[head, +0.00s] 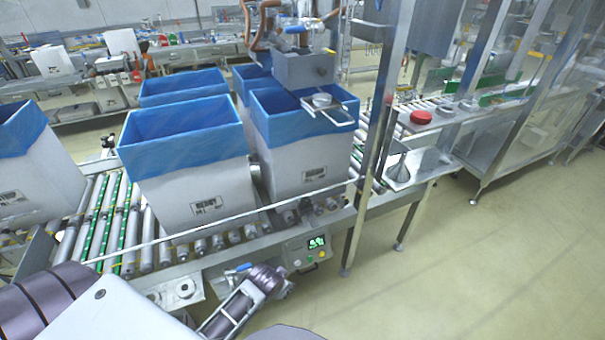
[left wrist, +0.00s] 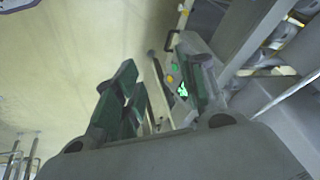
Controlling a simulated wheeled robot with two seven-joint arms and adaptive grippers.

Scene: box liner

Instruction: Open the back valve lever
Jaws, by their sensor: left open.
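A blue lever (head: 297,29) sits on the pipework above the filling head (head: 303,70), at the back of the line in the head view. A small yellow handle (head: 329,50) shows beside it. Which one is the back valve lever I cannot tell for certain. My left gripper (left wrist: 155,65) is open and empty in the left wrist view, its dark green fingers pointing toward the control box. In the head view my left arm is low at the front, far below and in front of the filling head. My right gripper is not in view.
The control box (head: 307,251) with a green display hangs on the conveyor's front rail; it also shows in the left wrist view (left wrist: 176,82). Blue-lined boxes (head: 190,175) stand on the rollers. A steel post (head: 377,130) rises right of the boxes. The floor (head: 470,270) at right is clear.

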